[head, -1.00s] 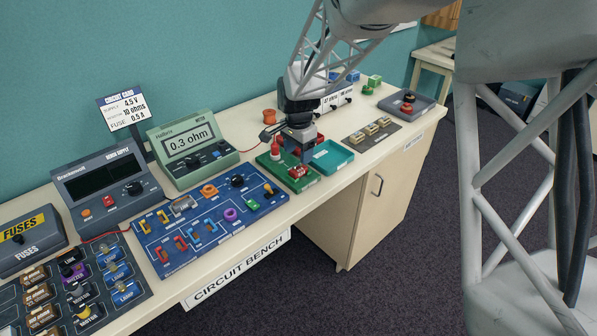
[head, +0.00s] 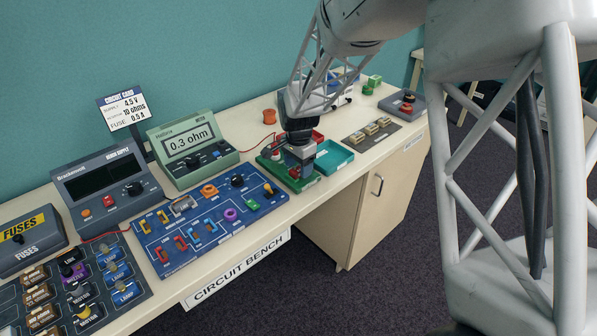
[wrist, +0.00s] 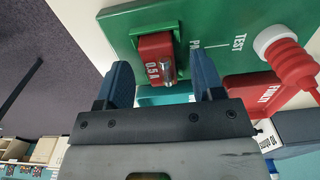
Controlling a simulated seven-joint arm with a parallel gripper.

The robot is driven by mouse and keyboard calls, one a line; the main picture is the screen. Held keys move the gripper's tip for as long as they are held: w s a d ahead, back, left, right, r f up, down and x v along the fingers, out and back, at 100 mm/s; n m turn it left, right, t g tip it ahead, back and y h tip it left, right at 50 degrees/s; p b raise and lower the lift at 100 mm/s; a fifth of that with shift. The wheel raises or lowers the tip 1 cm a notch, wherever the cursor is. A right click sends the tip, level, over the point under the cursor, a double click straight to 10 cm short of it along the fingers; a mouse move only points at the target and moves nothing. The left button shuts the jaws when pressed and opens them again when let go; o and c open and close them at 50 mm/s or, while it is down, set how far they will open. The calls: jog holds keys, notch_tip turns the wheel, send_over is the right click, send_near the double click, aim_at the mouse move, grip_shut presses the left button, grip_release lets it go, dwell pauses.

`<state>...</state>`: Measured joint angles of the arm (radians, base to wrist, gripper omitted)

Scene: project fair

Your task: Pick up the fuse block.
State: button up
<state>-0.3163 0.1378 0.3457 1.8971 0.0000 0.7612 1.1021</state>
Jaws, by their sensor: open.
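The fuse block in the wrist view (wrist: 156,52) is small and red, marked 0.5A, with a metal piece on it. It sits in a green holder on the green test board (wrist: 115,25). My gripper (wrist: 161,64) is open, with one dark blue finger on each side of the block in the picture. I cannot tell whether either finger touches it. In the head view my gripper (head: 301,172) is low over the green board (head: 310,184) and hides much of the block there.
A red knobbed post (wrist: 290,62) stands on the board beside the block. A red tray with lettering (wrist: 250,88) is close by. The teal tray (head: 345,155) lies just right of the board. The blue circuit board (head: 190,250) is to the left.

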aim_at(299, 170)
jog(key=shift+f, duration=0.15)
dwell(0.4)
jog(key=c, duration=1)
jog(key=shift+r, duration=0.7)
jog(key=shift+s+d+r, duration=0.1)
jog(key=shift+s+r, duration=0.1)
jog(key=shift+r, duration=0.4)
jog(key=shift+s+d+r, duration=0.1)
jog(key=shift+s+r, duration=0.1)
jog(key=shift+r, duration=0.35)
jog(key=s+d, duration=0.1)
jog(key=s, duration=0.3)
jog(key=s+d+r, duration=0.1)
jog(key=s+d, duration=0.1)
jog(key=s, duration=0.3)
jog(key=s+d, duration=0.1)
jog(key=s, duration=0.4)
jog(key=shift+s+d+r, duration=0.15)
jog(key=shift+s+d, duration=0.05)
jog(key=shift+d, duration=0.05)
jog(key=shift+r, duration=0.2)
